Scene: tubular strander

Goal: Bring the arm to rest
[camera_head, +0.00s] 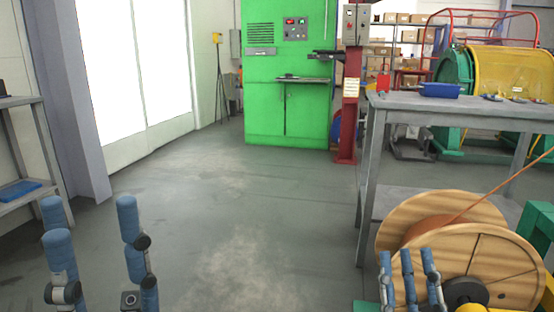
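My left gripper (90,225) is at the lower left, with its blue-padded fingers pointing up. A wide gap shows between the fingers, with only floor seen through it, so it is open and empty. My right gripper (408,270) is at the lower right, in front of the wooden cable reel (470,225) in the picture. Its blue fingers also point up and look close together; whether it is open or shut is unclear. I cannot tell whether it touches the reel. Most of both arms is out of view.
A grey table (400,104) holding a blue tray (440,90) stands at the right, behind the reel. A grey shelf (20,102) stands at the left edge. A green cabinet (285,115) and a red post (347,130) stand farther back. The middle floor is clear.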

